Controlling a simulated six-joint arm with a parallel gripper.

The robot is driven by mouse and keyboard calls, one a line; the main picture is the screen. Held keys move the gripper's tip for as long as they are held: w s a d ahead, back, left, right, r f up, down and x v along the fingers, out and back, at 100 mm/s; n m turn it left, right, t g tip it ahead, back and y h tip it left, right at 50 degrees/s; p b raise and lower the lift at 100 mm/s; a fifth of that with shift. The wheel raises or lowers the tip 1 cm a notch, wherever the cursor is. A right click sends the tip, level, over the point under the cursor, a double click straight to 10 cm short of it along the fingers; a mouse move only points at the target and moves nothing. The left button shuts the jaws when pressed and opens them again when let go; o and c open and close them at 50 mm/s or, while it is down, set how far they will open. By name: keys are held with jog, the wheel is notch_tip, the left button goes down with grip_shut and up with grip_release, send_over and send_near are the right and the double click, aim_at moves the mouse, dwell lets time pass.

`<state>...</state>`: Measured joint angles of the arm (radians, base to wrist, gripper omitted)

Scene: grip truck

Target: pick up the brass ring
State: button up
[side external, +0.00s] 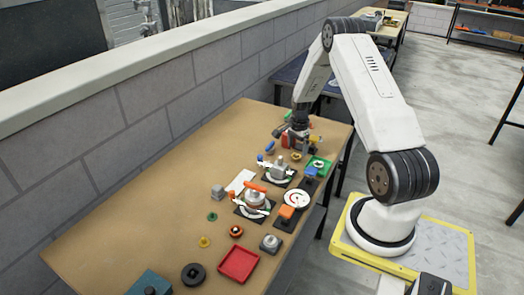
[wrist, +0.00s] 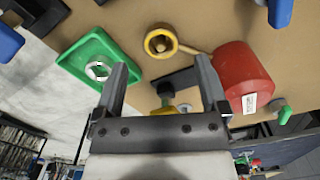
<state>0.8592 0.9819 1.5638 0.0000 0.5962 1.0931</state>
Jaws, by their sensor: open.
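A brass-yellow ring (wrist: 151,45) lies on the tabletop, in the upper middle of the wrist view. A brown, round-ended piece shows inside its opening; I cannot tell if it is a separate part. In the side view a small yellow-orange piece (side external: 296,157), likely this ring, sits near the table's far end. My gripper (wrist: 164,62) is open, its two dark fingers apart with nothing gripped. The ring shows beyond the fingertips, roughly between them and apart from both. In the side view my gripper (side external: 299,132) is low over the far end, its fingers hard to make out.
A green tray (wrist: 70,60) with a silver nut (wrist: 98,71) lies left of the fingers.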

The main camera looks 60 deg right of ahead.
aim_at(296, 155)
jog(key=shift+f, duration=1.85)
grip_shut()
